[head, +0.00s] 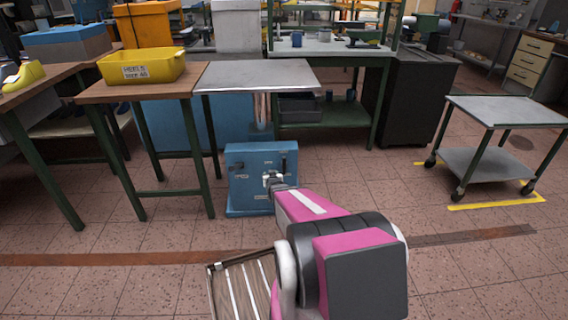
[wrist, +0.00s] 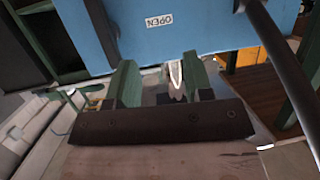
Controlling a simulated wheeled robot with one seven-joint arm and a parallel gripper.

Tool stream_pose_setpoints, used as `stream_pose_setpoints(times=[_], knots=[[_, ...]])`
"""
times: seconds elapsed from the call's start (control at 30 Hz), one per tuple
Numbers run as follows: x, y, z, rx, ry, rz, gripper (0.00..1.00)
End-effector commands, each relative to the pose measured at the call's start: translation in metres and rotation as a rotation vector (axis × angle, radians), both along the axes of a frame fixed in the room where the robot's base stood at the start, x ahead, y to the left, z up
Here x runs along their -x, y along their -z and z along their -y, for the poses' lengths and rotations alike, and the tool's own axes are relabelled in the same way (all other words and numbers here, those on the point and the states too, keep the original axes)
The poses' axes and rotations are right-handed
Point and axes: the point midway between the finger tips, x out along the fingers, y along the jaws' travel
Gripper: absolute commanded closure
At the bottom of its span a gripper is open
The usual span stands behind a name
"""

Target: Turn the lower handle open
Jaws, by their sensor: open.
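A blue box-shaped unit (head: 262,196) stands on the floor near the middle of the head view, with small dark handles on its front. One dark handle (head: 284,166) shows at the upper right of that face. In the wrist view the blue face (wrist: 205,28) carries an upside-down OPEN label (wrist: 159,21). My gripper's jaws (wrist: 160,82) are apart there, with a pale pointed piece between or behind them; contact cannot be told. A long dark bar (wrist: 278,55) slants at the right. The lower handle is not clearly identifiable.
A grey-topped table (head: 256,75) stands behind the blue unit, and a wood-topped table with a yellow bin (head: 142,66) stands to its left. A wheeled cart (head: 510,110) is at the right. The tiled floor between unit and cart is clear.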

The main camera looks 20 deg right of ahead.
Motion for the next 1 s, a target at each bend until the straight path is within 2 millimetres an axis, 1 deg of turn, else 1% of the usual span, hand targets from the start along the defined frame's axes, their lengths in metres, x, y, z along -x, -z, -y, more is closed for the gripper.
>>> stream_pose_setpoints(times=[0.03, 0.17, 0.3, 0.5, 0.63, 0.73, 0.87, 1.0], knots=[[-0.009, 0.011, 0.011, 0.012, 0.012, 0.065, 0.53], [-0.015, 0.022, 0.034, 0.051, 0.043, 0.256, 0.53], [-0.01, 0.034, 0.055, 0.095, 0.072, 0.445, 0.53], [0.003, 0.042, 0.072, 0.143, 0.099, 0.627, 0.53], [0.007, 0.043, 0.075, 0.155, 0.105, 0.671, 0.53], [0.003, 0.041, 0.077, 0.158, 0.106, 0.679, 0.53], [-0.012, 0.035, 0.081, 0.157, 0.106, 0.678, 0.53], [-0.035, 0.025, 0.088, 0.157, 0.106, 0.678, 0.53]])
